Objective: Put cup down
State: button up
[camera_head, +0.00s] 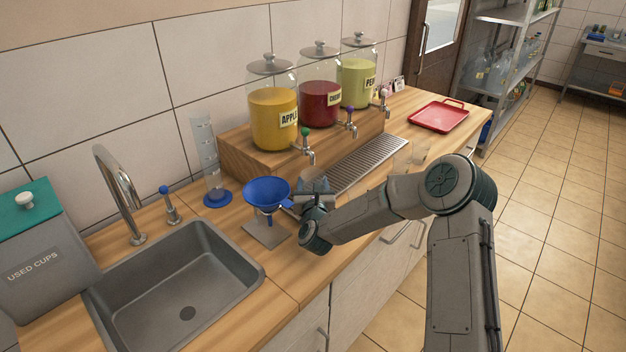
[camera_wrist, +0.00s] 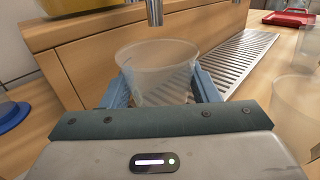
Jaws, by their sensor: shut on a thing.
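A translucent, empty-looking cup (camera_wrist: 157,62) is upright between the two blue fingers of my gripper (camera_wrist: 160,92) in the wrist view. The fingers are shut on it from both sides. A metal spout (camera_wrist: 154,12) hangs just beyond and above the cup's rim. In the head view my gripper (camera_head: 314,190) is at the near left end of the metal drip grate (camera_head: 362,160), in front of the yellow apple jar (camera_head: 272,112). The cup is mostly hidden there by my wrist. Whether the cup's base touches the surface below is hidden.
Another clear cup (camera_wrist: 296,100) stands on the counter to the right. A blue funnel (camera_head: 267,192) on a stand is left of my gripper, beside a measuring cylinder (camera_head: 210,160). The sink (camera_head: 190,318) is further left. A red tray (camera_head: 438,116) lies at the far right.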

aim_at(312, 179)
jog(key=w, duration=0.2)
jog(key=w+p, duration=0.1)
jog(key=shift+w+a, duration=0.25)
jog(key=shift+w, duration=0.15)
jog(key=shift+s+f, duration=0.15)
jog(key=shift+f, duration=0.6)
jog(key=shift+f, duration=0.3)
jog(key=o, duration=1)
jog(key=shift+r, duration=0.1)
jog(key=shift+o, duration=0.2)
